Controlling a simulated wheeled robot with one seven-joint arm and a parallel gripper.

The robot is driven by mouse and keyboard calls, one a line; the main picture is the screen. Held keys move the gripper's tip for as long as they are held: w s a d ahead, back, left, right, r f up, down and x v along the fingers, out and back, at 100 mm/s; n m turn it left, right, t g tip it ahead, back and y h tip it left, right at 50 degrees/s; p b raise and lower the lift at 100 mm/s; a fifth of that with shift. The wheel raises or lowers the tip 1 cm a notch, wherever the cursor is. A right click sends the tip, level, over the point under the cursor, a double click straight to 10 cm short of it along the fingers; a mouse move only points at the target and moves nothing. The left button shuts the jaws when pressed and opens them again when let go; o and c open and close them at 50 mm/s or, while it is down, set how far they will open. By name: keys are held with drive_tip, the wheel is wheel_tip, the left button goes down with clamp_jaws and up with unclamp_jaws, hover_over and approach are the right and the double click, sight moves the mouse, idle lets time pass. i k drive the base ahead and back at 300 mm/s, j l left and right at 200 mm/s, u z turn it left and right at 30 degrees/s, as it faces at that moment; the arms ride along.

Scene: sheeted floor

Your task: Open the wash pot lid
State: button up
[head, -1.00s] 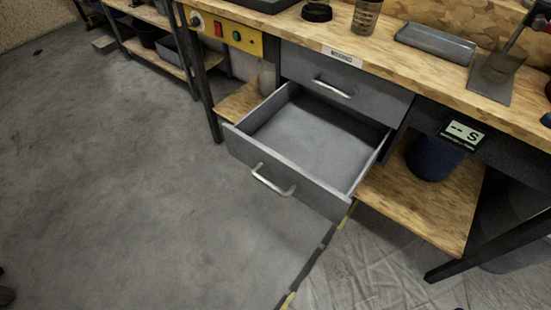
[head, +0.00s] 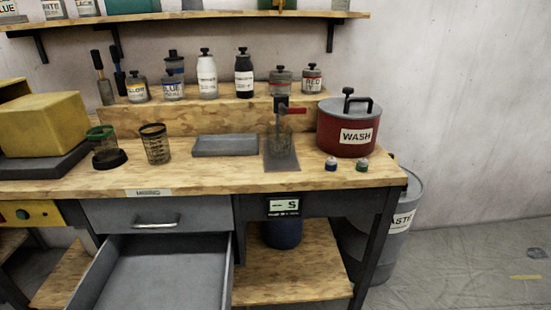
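The wash pot (head: 339,138) is a red pot with a white "WASH" label, standing at the right end of the wooden workbench in the head view. Its grey lid (head: 349,110) sits on top, closed, with a dark handle and knob (head: 348,92) rising from it. My gripper is not in view.
A clamp stand with a red lever (head: 290,110) stands just left of the pot. Two small bottles (head: 361,164) sit in front of it. Labelled bottles (head: 244,82) line a raised ledge behind. A grey waste drum (head: 399,220) stands at the bench's right end.

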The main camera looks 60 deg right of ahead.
sight(352, 108)
drive_tip(key=z, duration=1.35)
drive_tip(key=k+l+z, duration=0.25)
drive_tip(key=k+l, duration=0.05)
drive_tip(key=l, duration=0.1)
